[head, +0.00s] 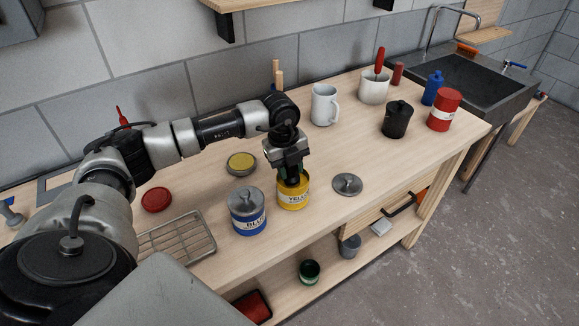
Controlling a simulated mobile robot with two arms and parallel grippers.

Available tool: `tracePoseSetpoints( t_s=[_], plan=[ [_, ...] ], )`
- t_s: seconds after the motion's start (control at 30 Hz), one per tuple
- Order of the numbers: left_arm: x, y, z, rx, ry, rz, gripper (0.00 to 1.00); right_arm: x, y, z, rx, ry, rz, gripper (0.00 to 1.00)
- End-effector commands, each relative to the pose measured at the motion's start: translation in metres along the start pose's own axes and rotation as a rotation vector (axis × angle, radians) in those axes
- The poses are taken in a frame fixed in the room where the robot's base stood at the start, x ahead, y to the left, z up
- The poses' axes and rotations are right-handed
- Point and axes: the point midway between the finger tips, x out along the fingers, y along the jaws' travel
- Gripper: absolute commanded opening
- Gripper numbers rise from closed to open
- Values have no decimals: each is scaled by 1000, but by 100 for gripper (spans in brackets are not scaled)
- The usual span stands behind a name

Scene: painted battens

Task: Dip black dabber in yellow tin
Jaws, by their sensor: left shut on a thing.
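The yellow tin (294,201) stands open and upright on the workbench, with a label reading "YELL". My left gripper (290,172) points down right above its mouth. It is shut on the black dabber (291,180), of which only a short dark part shows below the fingers. The dabber's lower end is hidden by the tin's rim, so its depth inside cannot be told. My right gripper is not in view.
A lidded blue tin (248,220) stands close left of the yellow tin. A grey lid (347,184) lies to the right, a yellow-topped disc (241,162) behind, and a wire rack (178,238) at the left. A black lidded pot (397,119) stands farther right.

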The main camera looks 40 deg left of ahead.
Motion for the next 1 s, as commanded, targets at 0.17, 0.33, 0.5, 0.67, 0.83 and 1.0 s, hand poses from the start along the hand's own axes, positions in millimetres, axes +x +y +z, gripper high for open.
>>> tracePoseSetpoints(
  t_s=[0.17, 0.33, 0.5, 0.67, 0.83, 1.0],
  plan=[
    [-15, -2, -1, 0, -1, -2, 9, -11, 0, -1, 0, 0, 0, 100],
    [-29, -4, -1, 0, -1, -1, 9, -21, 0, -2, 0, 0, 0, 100],
    [-42, -5, -2, 0, -1, -2, 9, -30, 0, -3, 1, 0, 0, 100],
    [-45, -6, -2, 0, 0, -1, 9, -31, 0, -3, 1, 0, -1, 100],
    [-44, -6, -2, 0, 0, -1, 9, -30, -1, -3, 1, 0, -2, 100],
    [-44, -6, -2, 0, 0, -1, 9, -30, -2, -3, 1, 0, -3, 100]
  ],
)
